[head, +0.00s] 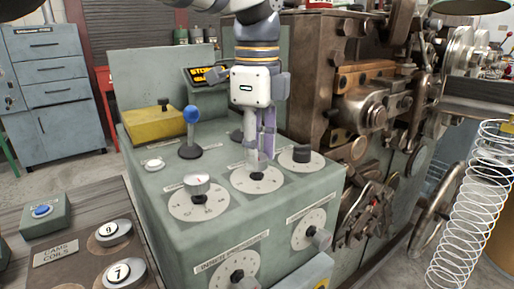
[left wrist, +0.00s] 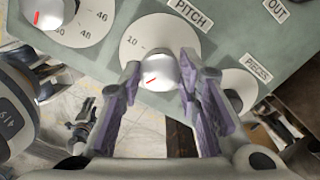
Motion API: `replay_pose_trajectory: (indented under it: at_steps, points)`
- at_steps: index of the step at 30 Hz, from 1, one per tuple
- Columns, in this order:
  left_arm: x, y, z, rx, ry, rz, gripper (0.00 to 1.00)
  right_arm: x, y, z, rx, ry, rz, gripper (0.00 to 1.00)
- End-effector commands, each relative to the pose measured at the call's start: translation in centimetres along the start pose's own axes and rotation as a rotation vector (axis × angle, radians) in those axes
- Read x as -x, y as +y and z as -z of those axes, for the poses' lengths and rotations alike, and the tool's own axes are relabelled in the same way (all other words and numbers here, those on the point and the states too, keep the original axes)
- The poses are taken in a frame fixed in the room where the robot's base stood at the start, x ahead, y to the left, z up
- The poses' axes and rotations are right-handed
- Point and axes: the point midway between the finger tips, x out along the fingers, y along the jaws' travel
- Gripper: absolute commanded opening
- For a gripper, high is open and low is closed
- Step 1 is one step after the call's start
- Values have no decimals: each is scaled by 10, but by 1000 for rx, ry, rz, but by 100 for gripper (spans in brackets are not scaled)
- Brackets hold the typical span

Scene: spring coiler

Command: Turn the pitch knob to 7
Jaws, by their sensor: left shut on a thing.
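The pitch dial (head: 257,184) is the middle of three pale dials on top of the green control box. Its label PITCH and the number 10 show in the left wrist view. The grey pitch knob (left wrist: 158,70) carries a red line pointing to the lower left of that picture. My left gripper (head: 258,160) comes down from above with its purple-padded fingers on both sides of the knob. In the left wrist view the left gripper (left wrist: 163,85) is shut on the knob. The fingers hide parts of the dial's scale. My right gripper is not seen.
A dial with a knob (head: 198,202) stands on the left and another with a black knob (head: 302,156) on the right. A blue-topped lever (head: 191,115) and yellow box (head: 157,123) are behind. A large wire spring (head: 468,215) hangs at right.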

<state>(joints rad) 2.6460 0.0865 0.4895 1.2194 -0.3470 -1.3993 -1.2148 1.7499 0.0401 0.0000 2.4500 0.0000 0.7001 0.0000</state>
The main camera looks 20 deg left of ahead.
Motion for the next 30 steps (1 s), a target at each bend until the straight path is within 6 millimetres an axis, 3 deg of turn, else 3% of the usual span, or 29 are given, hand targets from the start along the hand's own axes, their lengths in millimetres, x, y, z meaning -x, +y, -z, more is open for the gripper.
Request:
replay_pose_trajectory:
  at_steps: [30]
  points:
    - [0,0,0,947,-1,2,3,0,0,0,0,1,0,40]
